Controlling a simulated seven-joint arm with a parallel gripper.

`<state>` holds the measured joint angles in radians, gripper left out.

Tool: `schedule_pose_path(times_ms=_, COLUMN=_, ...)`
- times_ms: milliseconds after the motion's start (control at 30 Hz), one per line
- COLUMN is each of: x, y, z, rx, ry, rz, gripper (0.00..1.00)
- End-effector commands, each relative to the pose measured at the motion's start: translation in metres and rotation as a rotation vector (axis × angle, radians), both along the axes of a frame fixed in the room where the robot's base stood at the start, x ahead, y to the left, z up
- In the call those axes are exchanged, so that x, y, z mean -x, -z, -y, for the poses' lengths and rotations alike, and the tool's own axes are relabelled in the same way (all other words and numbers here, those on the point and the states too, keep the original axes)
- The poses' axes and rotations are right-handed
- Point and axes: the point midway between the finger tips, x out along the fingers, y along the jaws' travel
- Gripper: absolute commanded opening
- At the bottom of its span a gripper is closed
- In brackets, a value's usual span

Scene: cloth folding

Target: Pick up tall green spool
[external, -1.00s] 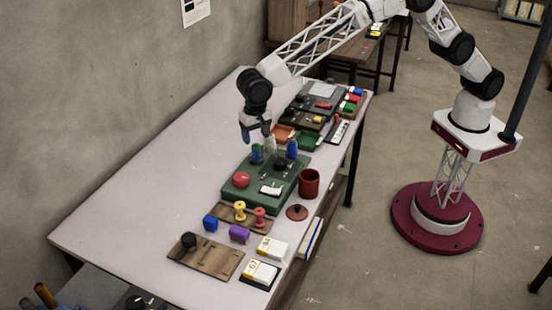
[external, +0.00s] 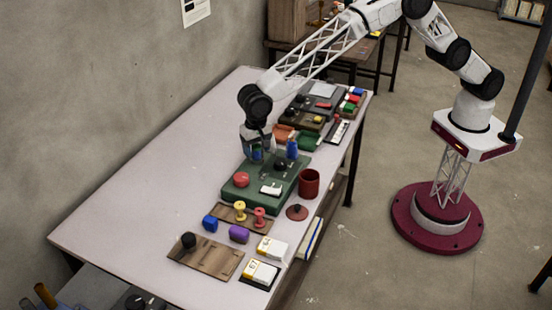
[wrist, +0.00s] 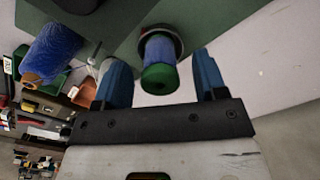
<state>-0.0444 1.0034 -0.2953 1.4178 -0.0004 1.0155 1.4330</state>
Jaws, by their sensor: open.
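The tall spool with a green end and a blue winding (wrist: 160,50) stands on the green board (external: 230,193). In the wrist view it is between the two blue fingers of my gripper (wrist: 162,75). The fingers are open, with a visible gap on each side of the spool. In the external view my gripper (external: 258,151) is low over the far left part of the board and largely hides this spool.
A second blue spool (external: 292,149) stands close by on the right; it shows in the wrist view (wrist: 52,52). A red ball-like piece (external: 241,180) and a red cup (external: 309,183) are nearer the camera. The left of the table (external: 150,190) is clear.

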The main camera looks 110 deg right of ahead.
Motion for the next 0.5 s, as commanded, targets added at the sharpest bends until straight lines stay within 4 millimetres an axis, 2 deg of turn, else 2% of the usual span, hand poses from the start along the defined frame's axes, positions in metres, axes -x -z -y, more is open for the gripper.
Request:
schedule_pose_path(times_ms=367, x=0.0, y=-0.0001, z=0.0, rx=0.0, ry=0.0, rz=0.0, gripper=0.65)
schedule_pose_path(times_ms=500, x=0.0001, y=-0.0002, z=0.0, rx=0.0, ry=0.0, rz=0.0, gripper=0.47)
